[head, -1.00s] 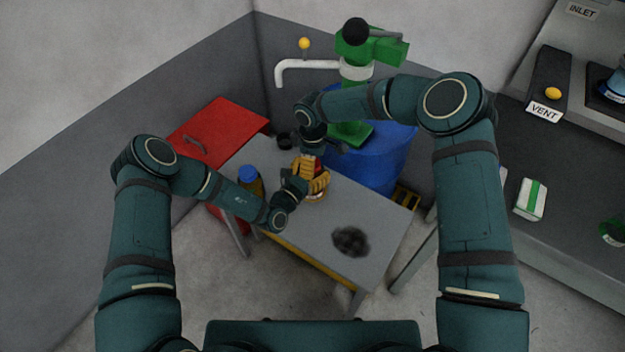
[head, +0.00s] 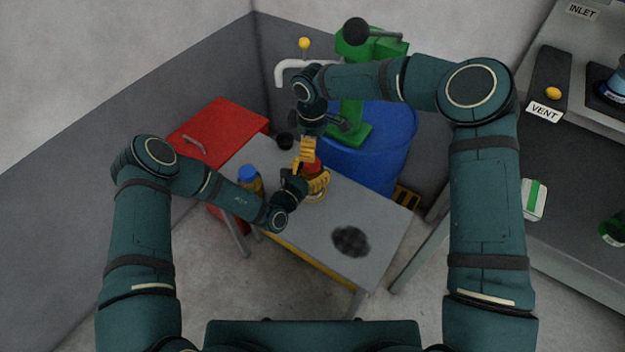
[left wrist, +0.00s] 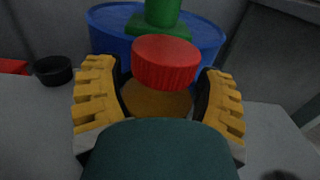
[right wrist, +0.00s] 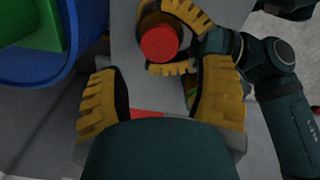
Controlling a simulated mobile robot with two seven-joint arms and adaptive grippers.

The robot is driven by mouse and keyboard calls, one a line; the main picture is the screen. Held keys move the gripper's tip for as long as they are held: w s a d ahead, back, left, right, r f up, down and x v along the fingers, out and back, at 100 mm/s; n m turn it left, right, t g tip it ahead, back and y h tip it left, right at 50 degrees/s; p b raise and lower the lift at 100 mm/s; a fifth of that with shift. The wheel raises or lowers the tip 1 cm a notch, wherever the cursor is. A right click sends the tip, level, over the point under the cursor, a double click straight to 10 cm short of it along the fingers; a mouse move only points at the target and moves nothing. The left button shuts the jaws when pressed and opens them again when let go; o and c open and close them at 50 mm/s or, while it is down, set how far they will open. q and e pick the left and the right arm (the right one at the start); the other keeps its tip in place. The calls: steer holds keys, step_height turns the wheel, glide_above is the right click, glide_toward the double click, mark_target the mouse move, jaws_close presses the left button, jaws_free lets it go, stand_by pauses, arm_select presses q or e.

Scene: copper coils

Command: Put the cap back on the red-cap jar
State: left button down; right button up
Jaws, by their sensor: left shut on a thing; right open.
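The red-cap jar, with an amber body (left wrist: 158,100), stands on the grey table (head: 300,240). Its red cap (left wrist: 165,62) sits on top of the jar and looks slightly tilted in the left wrist view; whether it is fully seated I cannot tell. The cap also shows in the right wrist view (right wrist: 159,43) and the head view (head: 311,166). My left gripper (head: 317,186) is shut around the jar body, one yellow finger on each side. My right gripper (head: 304,150) is open and empty, above and apart from the cap.
A blue-capped jar (head: 250,180) stands left of my left gripper. A black cup (head: 285,141) is at the table's back. A blue drum (head: 370,155) with a green pump (head: 352,120) stands behind. A red cabinet (head: 222,128) is at left. A dark stain (head: 350,241) marks the table's right part.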

mark_target(312, 177)
steer(key=shift+r, duration=0.3)
steer(key=shift+f, duration=4.05)
steer(key=c, duration=1.1)
